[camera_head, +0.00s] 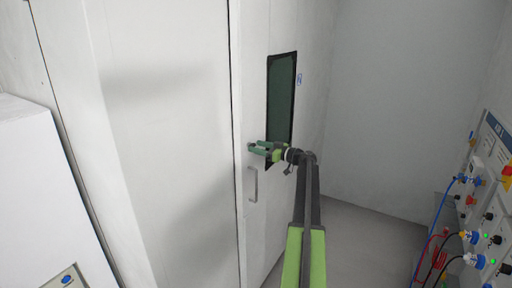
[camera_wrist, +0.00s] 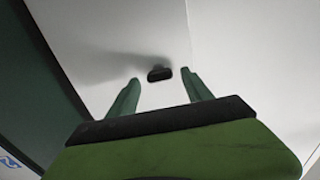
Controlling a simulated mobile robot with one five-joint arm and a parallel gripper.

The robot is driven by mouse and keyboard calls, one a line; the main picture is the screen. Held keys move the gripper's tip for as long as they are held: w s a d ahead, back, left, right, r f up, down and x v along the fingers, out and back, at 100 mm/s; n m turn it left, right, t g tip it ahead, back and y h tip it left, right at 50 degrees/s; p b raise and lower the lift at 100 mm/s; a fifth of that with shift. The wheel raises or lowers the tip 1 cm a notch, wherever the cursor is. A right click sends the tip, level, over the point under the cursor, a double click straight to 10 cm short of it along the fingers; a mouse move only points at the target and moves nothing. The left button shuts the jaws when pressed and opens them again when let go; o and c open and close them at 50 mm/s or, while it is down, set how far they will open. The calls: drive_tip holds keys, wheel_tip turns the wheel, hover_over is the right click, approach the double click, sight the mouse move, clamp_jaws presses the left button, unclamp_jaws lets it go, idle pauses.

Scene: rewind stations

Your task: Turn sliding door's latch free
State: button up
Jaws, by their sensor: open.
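The white sliding door (camera_head: 285,205) has a tall dark window and a grey bar handle (camera_head: 253,184) near its left edge. My gripper (camera_head: 255,149) is in front of the door, above the handle and left of the window's lower part. In the wrist view, my gripper's two green fingers (camera_wrist: 160,82) are spread apart. A small dark latch (camera_wrist: 159,73) shows on the white surface beyond the fingertips, in line with the gap between them. Nothing is held. I cannot tell whether the fingers touch the latch. In the head view the latch is not clearly made out at the fingertips.
A white wall panel (camera_head: 165,130) stands left of the door's edge. A white cabinet (camera_head: 45,195) is at the far left. A panel with coloured knobs and cables (camera_head: 485,215) stands at the right. Grey floor (camera_head: 350,225) lies clear between door and panel.

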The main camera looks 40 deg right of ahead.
drive_tip(key=shift+x, duration=0.75)
drive_tip(key=shift+d, duration=0.1)
clamp_jaws()
